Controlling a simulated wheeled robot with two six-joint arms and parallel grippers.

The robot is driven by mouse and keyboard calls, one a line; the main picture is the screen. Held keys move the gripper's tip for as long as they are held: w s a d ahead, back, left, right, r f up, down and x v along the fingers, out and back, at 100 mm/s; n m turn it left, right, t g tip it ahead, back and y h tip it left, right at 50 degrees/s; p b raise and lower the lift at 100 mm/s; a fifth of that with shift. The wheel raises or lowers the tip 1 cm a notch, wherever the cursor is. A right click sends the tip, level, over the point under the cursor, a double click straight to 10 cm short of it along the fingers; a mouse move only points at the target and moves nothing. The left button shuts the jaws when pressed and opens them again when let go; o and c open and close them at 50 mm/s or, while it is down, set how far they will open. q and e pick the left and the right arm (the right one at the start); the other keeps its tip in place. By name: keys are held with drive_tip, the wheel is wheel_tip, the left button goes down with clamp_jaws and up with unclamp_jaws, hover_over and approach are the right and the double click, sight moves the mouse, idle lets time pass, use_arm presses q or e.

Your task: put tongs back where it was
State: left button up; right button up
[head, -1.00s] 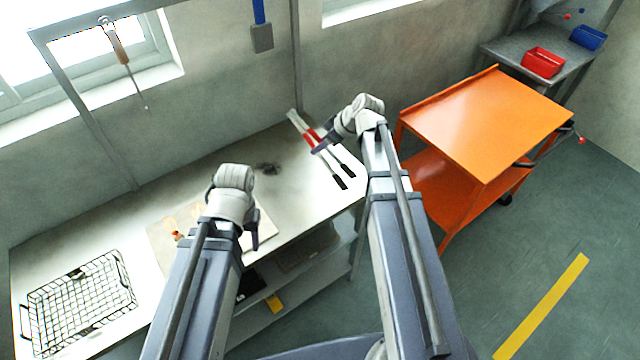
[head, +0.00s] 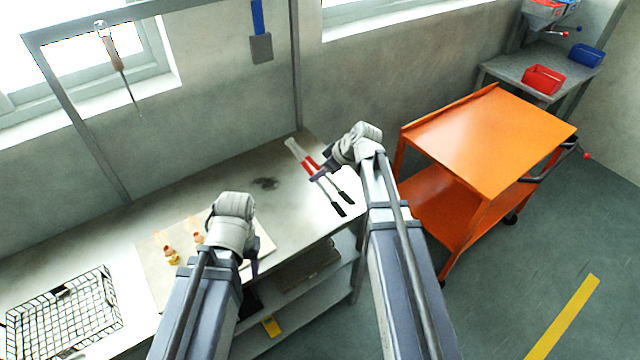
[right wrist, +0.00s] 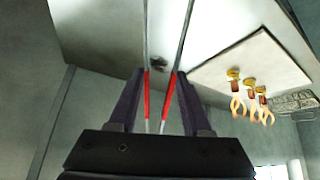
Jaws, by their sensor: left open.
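The tongs (head: 311,166) are long and metal, with red sections and black ends. My right gripper (head: 322,171) is shut on them by the red sections; the tongs run between its two fingers in the right wrist view (right wrist: 160,88). They appear to be held over the right end of the table (head: 200,190), but their exact height is hard to tell. My left gripper (head: 252,262) is open, over the table near the board; its fingers are partly hidden by its wrist.
A wire basket (head: 60,312) and a pale board (head: 150,262) with several small orange-and-yellow items lie on the table. An orange cart (head: 490,135) stands to the right.

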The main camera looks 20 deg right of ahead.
drive_tip(key=shift+f+b, duration=1.65)
drive_tip(key=shift+f, duration=0.1)
drive_tip(key=shift+f, duration=0.1)
drive_tip(key=shift+f+b, duration=0.4)
drive_tip(key=shift+b, duration=0.05)
drive_tip(key=o, duration=0.6)
drive_tip(key=shift+r, duration=0.1)
drive_tip(key=shift+c, duration=0.2)
drive_tip(key=p+v, duration=1)
drive_tip(key=v, duration=0.2)
drive_tip(key=shift+r+p, duration=0.35)
drive_tip(key=shift+p, duration=0.05)
drive_tip(key=shift+s, duration=0.1)
